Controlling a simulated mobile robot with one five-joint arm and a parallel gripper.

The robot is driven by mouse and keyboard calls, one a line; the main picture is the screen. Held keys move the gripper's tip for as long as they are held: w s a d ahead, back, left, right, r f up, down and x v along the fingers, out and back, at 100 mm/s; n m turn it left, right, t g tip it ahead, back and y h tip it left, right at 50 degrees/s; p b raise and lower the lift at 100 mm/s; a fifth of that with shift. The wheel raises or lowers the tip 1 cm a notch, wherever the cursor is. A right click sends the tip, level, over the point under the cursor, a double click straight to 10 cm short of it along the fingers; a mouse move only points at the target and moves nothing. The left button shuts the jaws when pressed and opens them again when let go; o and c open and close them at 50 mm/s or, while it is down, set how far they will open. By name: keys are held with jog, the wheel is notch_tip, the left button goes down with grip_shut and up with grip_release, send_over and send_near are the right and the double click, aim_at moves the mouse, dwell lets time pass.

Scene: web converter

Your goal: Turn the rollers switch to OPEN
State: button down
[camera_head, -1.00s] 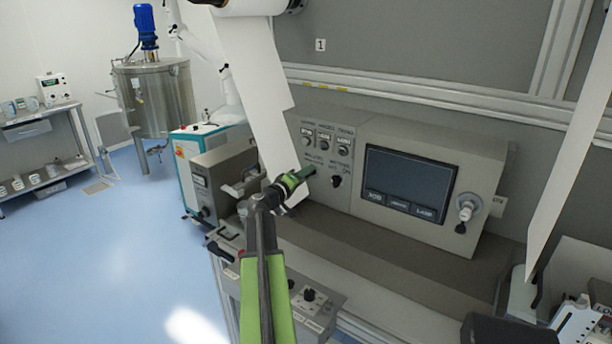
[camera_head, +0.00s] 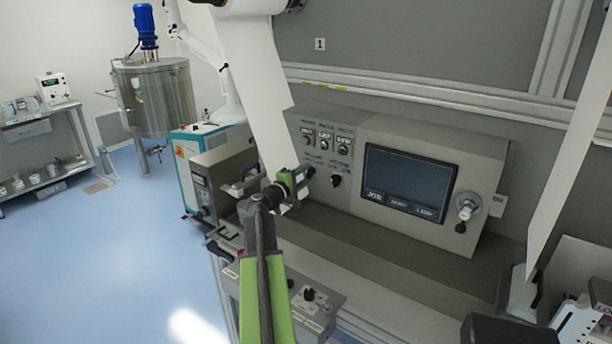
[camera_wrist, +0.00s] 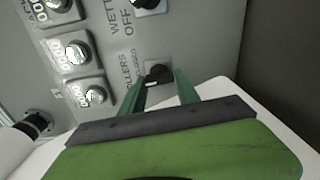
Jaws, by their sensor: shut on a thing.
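The rollers switch (camera_wrist: 158,74) is a small black knob on a grey panel. In the wrist view it sits between the two green fingertips of my gripper (camera_wrist: 161,84), which is shut on it. Its white mark shows near the left finger. The printed label beside it reads partly "ROLLERS" and "CLOSED"; the rest is hidden or blurred. In the head view my gripper (camera_head: 306,174) reaches the left part of the control panel (camera_head: 370,130), and the switch is mostly hidden behind the fingers.
A second black knob (camera_head: 336,181), labelled for wetting, is close to the right of my gripper. A white web sheet (camera_head: 262,90) hangs just left. A dark screen (camera_head: 410,178) is farther right.

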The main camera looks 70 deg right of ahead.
jog(key=n, duration=0.4)
jog(key=shift+a+f+n, duration=0.1)
jog(key=shift+f+n, duration=0.1)
jog(key=shift+n, duration=0.1)
jog(key=shift+s, duration=0.1)
dwell(0.4)
jog(key=c, duration=0.9)
grip_release()
jog(key=v, duration=1.7)
jog(key=shift+a, duration=0.2)
